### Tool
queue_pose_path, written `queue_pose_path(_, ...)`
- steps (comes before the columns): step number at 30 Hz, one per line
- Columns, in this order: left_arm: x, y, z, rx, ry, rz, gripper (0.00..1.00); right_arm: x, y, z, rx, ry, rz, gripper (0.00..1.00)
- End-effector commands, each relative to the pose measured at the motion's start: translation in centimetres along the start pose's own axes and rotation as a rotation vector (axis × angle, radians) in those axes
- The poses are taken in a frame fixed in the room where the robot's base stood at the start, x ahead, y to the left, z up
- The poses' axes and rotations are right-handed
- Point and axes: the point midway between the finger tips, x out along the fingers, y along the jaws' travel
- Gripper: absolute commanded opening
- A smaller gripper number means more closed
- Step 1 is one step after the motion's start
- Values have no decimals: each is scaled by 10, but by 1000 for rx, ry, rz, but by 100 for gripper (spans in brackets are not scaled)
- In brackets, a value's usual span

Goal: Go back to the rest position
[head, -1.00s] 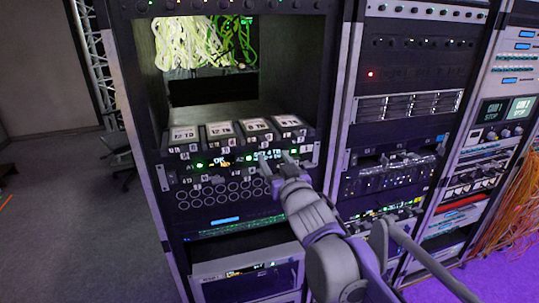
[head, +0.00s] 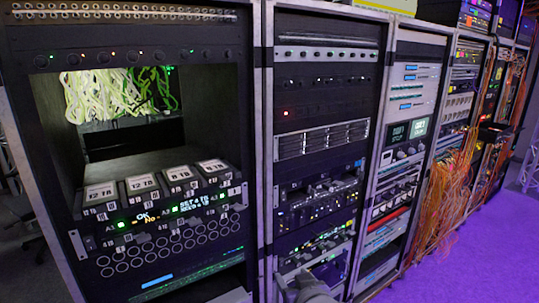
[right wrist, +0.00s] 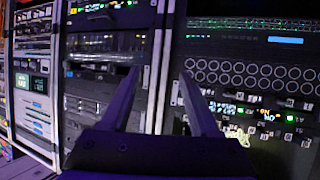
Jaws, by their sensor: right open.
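My right gripper (right wrist: 159,74) is open in the right wrist view. Its two dark fingers stand apart, with nothing held between them. Behind the fingers is the front of the racks, with the pillar between two racks showing in the gap. In the head view a grey part of my right arm (head: 308,288) shows at the bottom edge, in front of the second rack. My left gripper is in neither current view.
The left rack has drive modules with white labels (head: 141,181), lit displays (head: 186,206) and an opening with pale green cables (head: 100,92). More racks run right, with orange cables (head: 440,195) hanging down. Purple floor (head: 470,260) lies clear at the right.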

Motion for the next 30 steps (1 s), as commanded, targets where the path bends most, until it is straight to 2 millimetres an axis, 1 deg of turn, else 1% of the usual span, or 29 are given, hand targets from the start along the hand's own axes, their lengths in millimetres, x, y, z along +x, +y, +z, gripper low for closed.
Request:
queue_pose_path(1,0,0,0,0,0,0,0,-15,22,33,18,-71,44,62)
queue_pose_path(2,0,0,0,0,0,0,0,-23,32,52,27,-117,64,62)
queue_pose_path(3,0,0,0,0,0,0,0,-35,44,78,42,-176,87,62)
queue_pose_path(5,0,0,0,0,0,0,0,-53,59,118,64,-264,117,62)
queue_pose_path(6,0,0,0,0,0,0,0,-66,66,143,80,-322,132,62)
queue_pose_path(8,0,0,0,0,0,0,0,-84,74,179,103,-401,147,62)
queue_pose_path(9,0,0,0,0,0,0,0,-96,77,200,117,-449,152,62)
queue_pose_path(12,0,0,0,0,0,0,0,-119,79,243,150,-545,156,62)
queue_pose_path(13,0,0,0,0,0,0,0,-124,79,253,157,-567,155,62)
queue_pose_path(15,0,0,0,0,0,0,0,-134,78,270,170,-606,152,62)
queue_pose_path(18,0,0,0,0,0,0,0,-140,77,281,179,-634,149,62)
queue_pose_path(30,0,0,0,0,0,0,0,-142,76,283,180,-640,148,62)
